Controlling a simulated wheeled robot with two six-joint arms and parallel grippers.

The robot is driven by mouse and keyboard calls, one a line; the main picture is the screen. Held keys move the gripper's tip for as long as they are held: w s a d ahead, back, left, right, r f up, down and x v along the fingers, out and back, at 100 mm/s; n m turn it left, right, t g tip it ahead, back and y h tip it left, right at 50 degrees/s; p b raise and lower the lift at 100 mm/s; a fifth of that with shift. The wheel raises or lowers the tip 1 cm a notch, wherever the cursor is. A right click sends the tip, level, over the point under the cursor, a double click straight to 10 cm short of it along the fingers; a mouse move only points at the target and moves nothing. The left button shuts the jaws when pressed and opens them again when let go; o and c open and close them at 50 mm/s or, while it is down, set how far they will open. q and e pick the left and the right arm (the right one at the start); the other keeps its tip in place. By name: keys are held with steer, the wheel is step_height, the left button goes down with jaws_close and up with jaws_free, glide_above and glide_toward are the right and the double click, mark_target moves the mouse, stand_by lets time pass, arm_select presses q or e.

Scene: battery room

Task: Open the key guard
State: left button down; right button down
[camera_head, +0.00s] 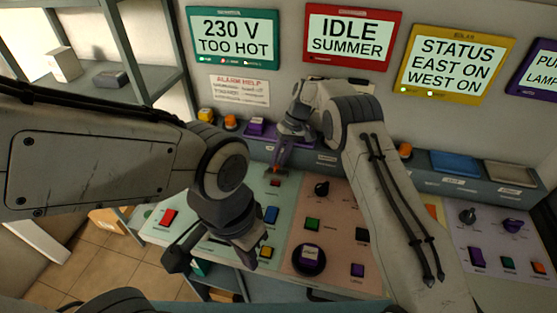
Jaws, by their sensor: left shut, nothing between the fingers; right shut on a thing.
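My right gripper (277,166) reaches down to the back of the pale green panel section, its fingers pointing at the panel. It is shut on a small red-orange part (276,171) that appears to be the key guard, on a dark base. The fingers hide most of it, and I cannot tell how far it is raised. My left gripper (211,260) hangs over the front left of the panel, apart from the guard. It is shut and empty.
The sloped panel carries a red button (168,217), a blue button (271,215), a black knob (321,188) and a round purple-topped control (309,259). Signs (232,37) hang on the wall behind. A grey shelf (135,82) stands at the left.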

steer(key=c, duration=0.7)
jaws_free()
steer(key=shift+w+d+r, duration=0.15)
steer(key=shift+r, duration=0.15)
steer(key=shift+b+v, duration=0.7)
steer(key=shift+v, duration=4.15)
